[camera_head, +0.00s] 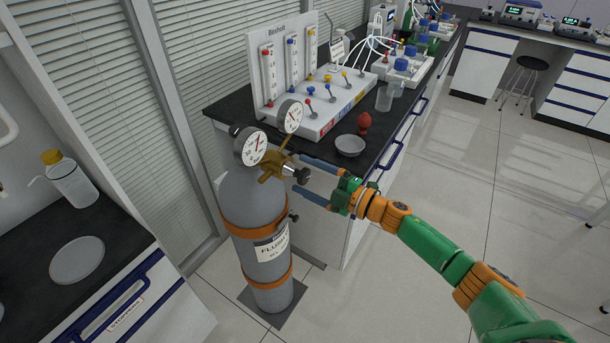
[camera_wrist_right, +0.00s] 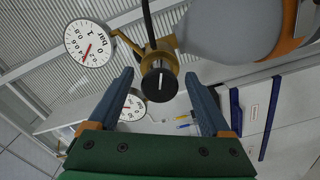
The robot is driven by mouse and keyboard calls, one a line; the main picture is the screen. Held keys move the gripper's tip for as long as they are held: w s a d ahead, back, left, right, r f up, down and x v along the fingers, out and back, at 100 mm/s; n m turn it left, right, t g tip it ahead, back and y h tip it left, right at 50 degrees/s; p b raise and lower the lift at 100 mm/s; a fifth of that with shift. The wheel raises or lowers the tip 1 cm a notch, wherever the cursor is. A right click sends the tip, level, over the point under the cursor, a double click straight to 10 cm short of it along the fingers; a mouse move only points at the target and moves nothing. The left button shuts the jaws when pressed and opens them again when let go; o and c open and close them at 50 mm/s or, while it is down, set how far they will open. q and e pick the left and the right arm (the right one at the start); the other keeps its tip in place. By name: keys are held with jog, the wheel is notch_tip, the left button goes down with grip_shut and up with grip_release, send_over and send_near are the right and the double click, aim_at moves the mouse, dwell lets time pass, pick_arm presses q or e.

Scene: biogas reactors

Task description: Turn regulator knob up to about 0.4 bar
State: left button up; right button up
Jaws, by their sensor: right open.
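The regulator knob (camera_head: 301,176) is a dark, round knob on the brass regulator (camera_head: 272,165) atop the grey gas cylinder. In the right wrist view the knob (camera_wrist_right: 158,85) faces the camera, with a white line on its face. My right gripper (camera_head: 300,175) is open, its two blue fingers on either side of the knob with gaps visible. In the wrist view the fingers (camera_wrist_right: 159,75) also flank it. A bar gauge (camera_wrist_right: 90,43) has a red needle; its exact reading is hard to tell. A second gauge (camera_wrist_right: 134,107) is partly hidden by a finger. My left gripper is not in view.
The grey cylinder (camera_head: 264,210) stands strapped with orange bands beside the dark bench (camera_head: 222,108). A white bowl (camera_head: 350,146) and a red-brown object (camera_head: 364,124) sit near the bench edge, close above my right gripper.

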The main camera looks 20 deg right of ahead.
jog(key=v, duration=0.6)
jog(key=shift+s+d+b, duration=0.15)
jog(key=shift+s+b, duration=0.1)
jog(key=shift+b, duration=0.2)
